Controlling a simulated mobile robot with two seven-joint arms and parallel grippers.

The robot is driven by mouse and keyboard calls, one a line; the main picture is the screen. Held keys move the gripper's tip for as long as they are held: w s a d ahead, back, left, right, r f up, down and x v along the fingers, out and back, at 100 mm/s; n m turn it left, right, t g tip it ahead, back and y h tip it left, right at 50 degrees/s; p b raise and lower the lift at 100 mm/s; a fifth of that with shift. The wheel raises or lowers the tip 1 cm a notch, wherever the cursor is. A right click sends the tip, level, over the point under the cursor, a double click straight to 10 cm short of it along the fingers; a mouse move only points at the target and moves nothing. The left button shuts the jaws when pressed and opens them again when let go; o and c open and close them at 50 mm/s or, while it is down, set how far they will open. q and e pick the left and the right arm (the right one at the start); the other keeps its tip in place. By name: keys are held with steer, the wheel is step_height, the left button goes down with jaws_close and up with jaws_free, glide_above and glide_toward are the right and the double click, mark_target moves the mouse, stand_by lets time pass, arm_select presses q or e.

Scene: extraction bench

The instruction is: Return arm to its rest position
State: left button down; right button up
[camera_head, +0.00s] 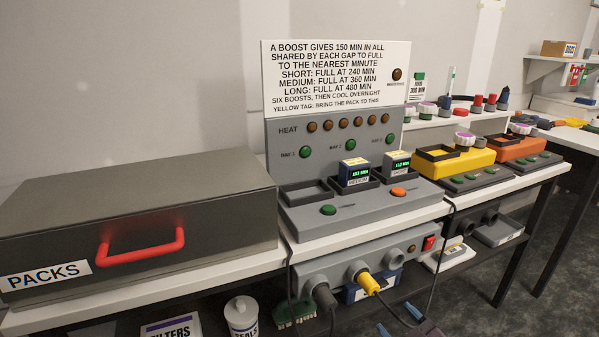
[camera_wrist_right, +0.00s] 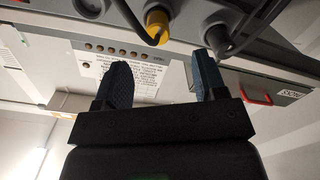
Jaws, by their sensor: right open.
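My right gripper (camera_head: 402,322) shows at the bottom edge of the head view, below the bench top and in front of the lower shelf. The wrist view is upside down, with the cable plugs beyond the fingers. The rest of my right arm is hidden. My left arm and gripper do not show.
A grey charger (camera_head: 365,215) with two packs stands on the bench. Below it, a grey socket box (camera_head: 330,268) holds a yellow plug (camera_head: 368,282) and a dark plug (camera_head: 323,296), with cables hanging near my right gripper. A PACKS box (camera_head: 140,210) with red handle stands left.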

arm_select(q)
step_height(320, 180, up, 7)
steer(key=p, duration=0.8)
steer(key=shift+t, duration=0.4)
arm_select(e)
steer(key=s+d+f+m+g+h, duration=0.1)
steer(key=s+m+g+h, duration=0.1)
steer(key=s, duration=0.8)
steer(key=s+d+f+m+g+h, duration=0.1)
steer(key=s+d+f+m+h, duration=0.1)
steer(key=s, duration=0.8)
steer(key=s+d+f+m+g+h, duration=0.1)
steer(key=s+m+g+h, duration=0.1)
steer(key=s, duration=0.8)
steer(key=shift+s+d+f+m+g, duration=0.15)
steer(key=shift+d+m+g, duration=0.15)
steer(key=shift+m, duration=0.6)
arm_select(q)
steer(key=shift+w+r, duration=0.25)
arm_select(e)
steer(key=shift+a, duration=0.1)
